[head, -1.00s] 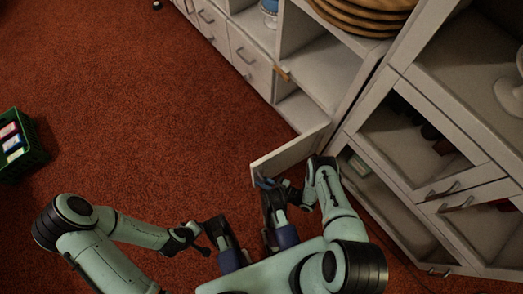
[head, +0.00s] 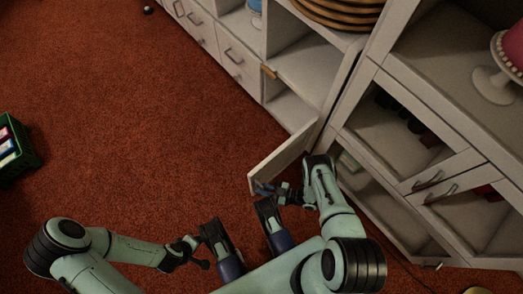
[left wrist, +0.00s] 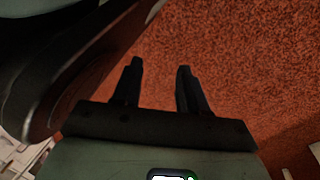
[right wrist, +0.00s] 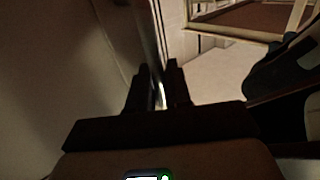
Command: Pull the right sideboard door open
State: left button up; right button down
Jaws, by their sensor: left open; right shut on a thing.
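The right sideboard door (head: 281,158) is a pale panel standing swung out from the white sideboard (head: 306,73), with an open compartment behind it. My right gripper (head: 264,188) is at the door's free edge. In the right wrist view the door (right wrist: 68,65) fills the left side, and my right gripper (right wrist: 157,66) is shut on its edge; the exact contact is dark. My left gripper (left wrist: 160,65) is open and empty above the red carpet in the left wrist view. It is low at the left in the head view, away from the door.
A white cabinet (head: 385,125) with shelves and handles stands close to my right arm. A green crate (head: 25,160) is on the carpet at the far left. The carpet (head: 130,130) between is clear.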

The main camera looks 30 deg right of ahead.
jog(key=shift+f, duration=0.1)
jog(key=c, duration=1.3)
grip_release()
jog(key=shift+o, duration=0.2)
pick_arm(q)
jog(key=shift+w+d+r+t+p, duration=0.15)
jog(key=shift+w+r+t+p, duration=0.25)
jog(key=shift+w+r, duration=0.35)
pick_arm(e)
jog(key=v, duration=1.3)
jog(key=shift+s+d, duration=0.15)
jog(key=shift+d, duration=0.05)
pick_arm(q)
jog(key=shift+f, duration=0.1)
